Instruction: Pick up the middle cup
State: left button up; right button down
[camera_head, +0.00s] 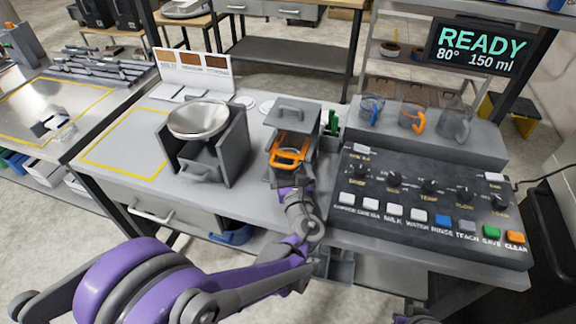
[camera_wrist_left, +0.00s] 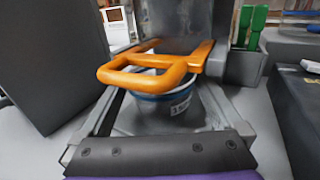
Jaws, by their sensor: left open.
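My left gripper (camera_head: 289,178) is open, low in front of the grey dispenser (camera_head: 292,115) with the orange loop handle (camera_head: 289,150), well left of the cups. In the left wrist view the orange loop (camera_wrist_left: 150,72) lies just ahead of the open fingers. A blue-rimmed container (camera_wrist_left: 168,104) with a pale label shows partly below it. My right gripper is out of view.
A dark control panel (camera_head: 430,200) with knobs and coloured buttons lies in front of the ledge (camera_head: 350,135). A metal bowl (camera_head: 198,118) sits on a grey stand to the left. Green pieces (camera_head: 332,123) stand beside the dispenser. A yellow-outlined area (camera_head: 125,142) is clear.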

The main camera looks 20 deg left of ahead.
pick_arm(q)
jog(key=x, duration=0.3)
jog(key=shift+w, duration=0.1)
jog(key=shift+d, duration=0.1)
jog(key=c, duration=1.1)
jog(key=shift+r, duration=0.1)
